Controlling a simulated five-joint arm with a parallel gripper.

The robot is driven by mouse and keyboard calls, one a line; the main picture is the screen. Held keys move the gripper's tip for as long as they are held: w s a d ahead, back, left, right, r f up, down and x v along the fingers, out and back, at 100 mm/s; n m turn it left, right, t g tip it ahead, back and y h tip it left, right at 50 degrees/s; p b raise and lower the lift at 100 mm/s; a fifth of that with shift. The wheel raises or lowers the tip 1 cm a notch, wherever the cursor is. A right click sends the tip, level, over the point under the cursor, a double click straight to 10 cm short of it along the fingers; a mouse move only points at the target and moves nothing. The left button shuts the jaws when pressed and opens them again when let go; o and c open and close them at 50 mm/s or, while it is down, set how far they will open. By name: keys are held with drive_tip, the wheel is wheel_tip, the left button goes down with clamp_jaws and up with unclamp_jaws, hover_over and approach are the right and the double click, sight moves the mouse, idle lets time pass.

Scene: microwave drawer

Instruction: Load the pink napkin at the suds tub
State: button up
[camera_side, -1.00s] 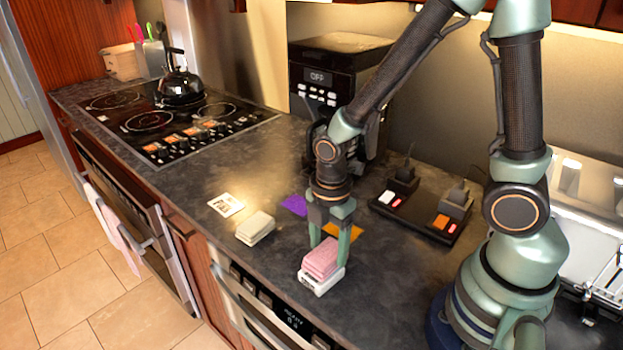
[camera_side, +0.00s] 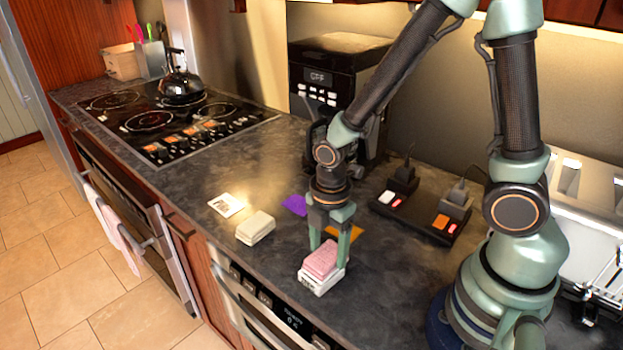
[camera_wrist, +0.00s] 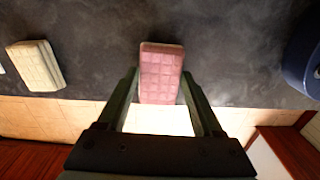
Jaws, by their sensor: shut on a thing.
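The pink napkin (camera_side: 321,258) is a folded, quilted block. It sits on a small white base (camera_side: 318,284) near the counter's front edge. My gripper (camera_side: 330,256) points down at it with one finger on each side and is shut on it. In the wrist view the napkin (camera_wrist: 161,72) lies between my two fingertips (camera_wrist: 160,80). I cannot make out a suds tub for certain.
A cream folded block (camera_side: 255,228) lies to the left, near a white card (camera_side: 226,205). Purple (camera_side: 295,205) and orange flat patches lie behind. A black tray (camera_side: 415,218) with devices stands right. The drawer front (camera_side: 262,300) is below the counter edge.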

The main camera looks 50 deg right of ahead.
sight(328, 253)
drive_tip(key=shift+r, duration=3.5)
drive_tip(key=shift+w+d+r+m, duration=0.25)
drive_tip(key=shift+w+r+m, duration=0.1)
drive_tip(key=shift+m, duration=0.65)
drive_tip(key=w+d+r+m, duration=0.3)
drive_tip(key=d+r+m, duration=0.2)
drive_tip(key=m, duration=1)
drive_tip(key=shift+w+r+m, duration=0.3)
drive_tip(key=shift+w+r, duration=0.1)
drive_tip(key=shift+r, duration=0.2)
